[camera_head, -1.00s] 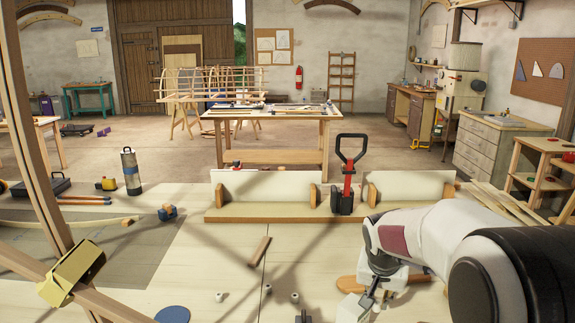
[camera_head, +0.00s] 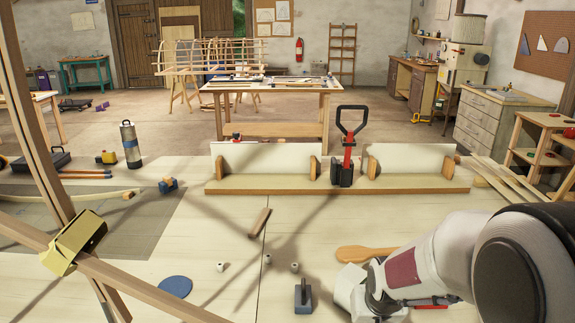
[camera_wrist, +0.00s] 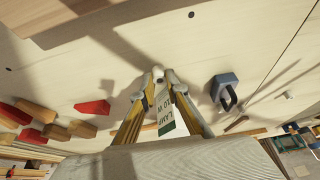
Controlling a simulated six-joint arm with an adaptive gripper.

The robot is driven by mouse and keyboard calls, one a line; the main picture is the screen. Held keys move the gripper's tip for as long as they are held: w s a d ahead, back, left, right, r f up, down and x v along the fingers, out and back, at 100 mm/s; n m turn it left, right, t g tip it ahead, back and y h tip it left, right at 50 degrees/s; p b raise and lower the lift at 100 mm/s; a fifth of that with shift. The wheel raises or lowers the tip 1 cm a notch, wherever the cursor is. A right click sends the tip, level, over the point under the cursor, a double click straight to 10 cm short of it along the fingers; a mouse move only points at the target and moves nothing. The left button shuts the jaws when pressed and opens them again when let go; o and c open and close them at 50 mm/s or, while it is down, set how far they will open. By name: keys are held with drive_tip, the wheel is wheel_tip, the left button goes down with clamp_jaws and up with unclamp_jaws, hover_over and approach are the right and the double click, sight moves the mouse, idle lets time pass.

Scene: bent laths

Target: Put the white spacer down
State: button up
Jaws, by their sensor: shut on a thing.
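In the wrist view my gripper (camera_wrist: 158,76) has its two fingertips close together over the pale bench top. A small white piece with a dark hole, the white spacer (camera_wrist: 159,78), shows between the tips, held by them. It is mostly hidden by the fingers, and I cannot tell whether it touches the bench. A white tag reading "LAMP 10 W" (camera_wrist: 166,110) lies across the view between the fingers.
A blue clamp-like tool (camera_wrist: 224,90) stands right of my gripper. Red and wooden blocks (camera_wrist: 90,109) lie to its left. In the head view, small white cylinders (camera_head: 221,266) and a blue disc (camera_head: 175,287) lie on the bench, with bare bench between them.

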drive_tip(key=shift+s+a+f, duration=0.1)
drive_tip(key=shift+s+f, duration=0.2)
drive_tip(key=shift+s, duration=0.05)
drive_tip(key=shift+r, duration=0.15)
idle(0.3)
wheel_tip(320, 180, up, 12)
drive_tip(key=w+a+n+y, duration=0.15)
drive_tip(key=w+a, duration=0.25)
drive_tip(key=w, duration=0.7)
drive_tip(key=w+a+n, duration=0.2)
drive_tip(key=w+a, duration=0.1)
drive_tip(key=w, duration=0.9)
drive_tip(key=shift+m, duration=0.25)
drive_tip(key=shift+s+f, duration=0.15)
drive_tip(key=shift+f, duration=2.3)
drive_tip(key=shift+f, duration=4.8)
